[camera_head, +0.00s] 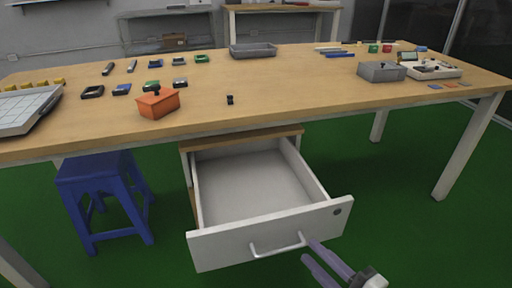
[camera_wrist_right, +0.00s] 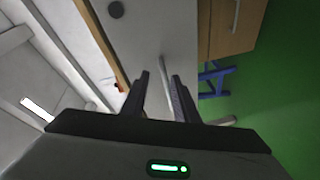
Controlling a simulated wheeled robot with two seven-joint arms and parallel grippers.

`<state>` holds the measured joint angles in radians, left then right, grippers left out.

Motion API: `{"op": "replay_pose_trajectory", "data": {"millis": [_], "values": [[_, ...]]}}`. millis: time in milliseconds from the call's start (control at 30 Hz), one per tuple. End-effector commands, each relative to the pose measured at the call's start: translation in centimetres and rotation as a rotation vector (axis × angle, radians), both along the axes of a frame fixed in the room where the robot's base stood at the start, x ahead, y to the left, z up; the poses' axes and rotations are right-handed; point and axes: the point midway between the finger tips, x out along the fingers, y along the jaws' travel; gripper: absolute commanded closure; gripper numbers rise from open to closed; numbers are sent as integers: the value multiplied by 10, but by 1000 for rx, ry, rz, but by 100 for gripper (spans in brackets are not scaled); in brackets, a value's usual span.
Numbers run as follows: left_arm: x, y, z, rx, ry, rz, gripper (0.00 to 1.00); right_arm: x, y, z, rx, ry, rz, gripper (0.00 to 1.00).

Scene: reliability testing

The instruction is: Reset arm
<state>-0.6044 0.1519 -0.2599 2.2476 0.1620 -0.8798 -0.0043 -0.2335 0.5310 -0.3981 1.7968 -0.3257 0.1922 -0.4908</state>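The white drawer (camera_head: 215,250) under the table is pulled out, and its inside looks empty. Its bar handle (camera_head: 275,249) is on the front panel. My right gripper (camera_head: 305,248) is at the right end of the handle, with its two fingers apart. In the right wrist view, the open fingers of my right gripper (camera_wrist_right: 160,85) point toward the drawer front (camera_wrist_right: 150,30), and the handle (camera_wrist_right: 168,70) shows between them. I cannot tell whether a finger touches the handle. My left gripper is not in view.
The wooden table (camera_head: 300,90) holds an orange box (camera_head: 158,102), a grey tray (camera_head: 253,50), a grey box (camera_head: 381,71) and several small parts. A blue stool (camera_head: 105,185) stands left of the drawer. Green floor to the right is clear.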

Motion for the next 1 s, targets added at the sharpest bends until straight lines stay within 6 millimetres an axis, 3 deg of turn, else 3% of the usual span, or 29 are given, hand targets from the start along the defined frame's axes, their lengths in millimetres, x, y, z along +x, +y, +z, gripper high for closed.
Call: {"op": "replay_pose_trajectory", "data": {"millis": [133, 267, 533, 1000], "values": [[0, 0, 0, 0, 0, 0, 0, 4, -23, -8, 126, 242, -250, 73], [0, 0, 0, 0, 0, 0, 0, -14, -47, -24, 240, 483, -468, 73], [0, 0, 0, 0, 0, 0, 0, -91, -78, -52, 421, 931, -824, 73], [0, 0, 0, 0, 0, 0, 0, -196, -84, -56, 523, 1326, -1103, 73]]}}
